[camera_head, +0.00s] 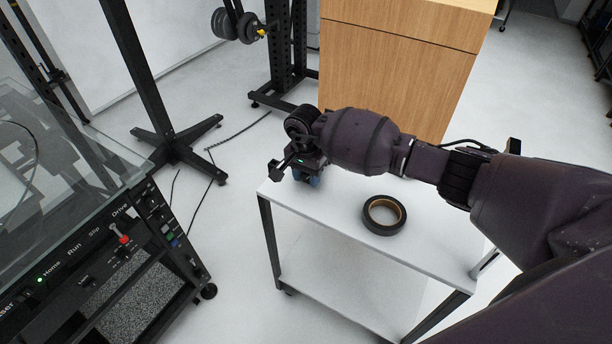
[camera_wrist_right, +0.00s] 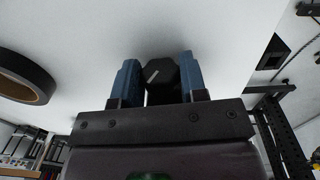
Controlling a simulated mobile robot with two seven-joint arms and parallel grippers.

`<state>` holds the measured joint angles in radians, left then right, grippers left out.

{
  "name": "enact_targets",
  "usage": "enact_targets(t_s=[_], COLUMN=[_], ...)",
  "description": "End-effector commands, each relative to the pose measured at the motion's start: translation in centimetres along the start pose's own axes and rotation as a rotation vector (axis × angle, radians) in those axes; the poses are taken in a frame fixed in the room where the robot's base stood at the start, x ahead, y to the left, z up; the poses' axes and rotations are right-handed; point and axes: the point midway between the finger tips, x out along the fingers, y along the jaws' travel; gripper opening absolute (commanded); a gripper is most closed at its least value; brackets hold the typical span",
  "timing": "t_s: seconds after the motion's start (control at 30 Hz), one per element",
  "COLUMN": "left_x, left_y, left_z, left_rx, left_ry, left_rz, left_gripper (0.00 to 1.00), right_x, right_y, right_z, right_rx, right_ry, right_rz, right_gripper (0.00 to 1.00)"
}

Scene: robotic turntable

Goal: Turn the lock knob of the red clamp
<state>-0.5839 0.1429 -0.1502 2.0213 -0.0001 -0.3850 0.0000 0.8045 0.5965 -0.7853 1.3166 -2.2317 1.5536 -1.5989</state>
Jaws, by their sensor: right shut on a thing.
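My right gripper (camera_head: 308,181) is over the left back corner of the white cart, with its blue fingers pointing down. In the wrist view my right gripper (camera_wrist_right: 160,64) has its two blue fingers on either side of a black many-sided knob-like piece (camera_wrist_right: 162,72) with a short white mark, and is shut on it. The gripper and wrist hide this piece in the head view. I cannot make out a red clamp body in either view. My left gripper is not in view.
A roll of black tape (camera_head: 384,215) lies on the white cart (camera_head: 330,220), right of the gripper. A control panel with a red-tipped lever (camera_head: 122,239) stands at left. A wooden cabinet (camera_head: 395,70) is behind the cart. Black stands are at the back left.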

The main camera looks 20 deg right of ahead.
Motion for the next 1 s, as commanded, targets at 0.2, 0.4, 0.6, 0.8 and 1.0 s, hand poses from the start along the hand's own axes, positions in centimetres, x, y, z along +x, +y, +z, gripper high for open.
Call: enact_targets(t_s=[0.2,0.4,0.6,0.8,1.0], left_x=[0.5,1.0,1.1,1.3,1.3], left_y=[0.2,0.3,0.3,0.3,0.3], left_z=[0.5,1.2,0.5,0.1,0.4], left_rx=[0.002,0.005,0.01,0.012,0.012], left_ry=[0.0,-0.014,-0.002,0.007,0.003], left_rz=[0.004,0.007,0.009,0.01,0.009], left_gripper=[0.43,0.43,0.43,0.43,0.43], right_x=[0.5,0.5,0.2,0.2,0.2], right_y=[0.1,0.0,0.1,0.1,0.1], right_z=[-0.2,-0.2,-0.2,-0.2,-0.2], right_rx=[0.006,0.006,0.008,0.008,0.008], right_ry=[0.002,0.0,0.0,0.0,0.0], right_rz=[0.122,0.219,0.254,0.254,0.253], right_gripper=[0.16,0.16,0.16,0.16,0.59])
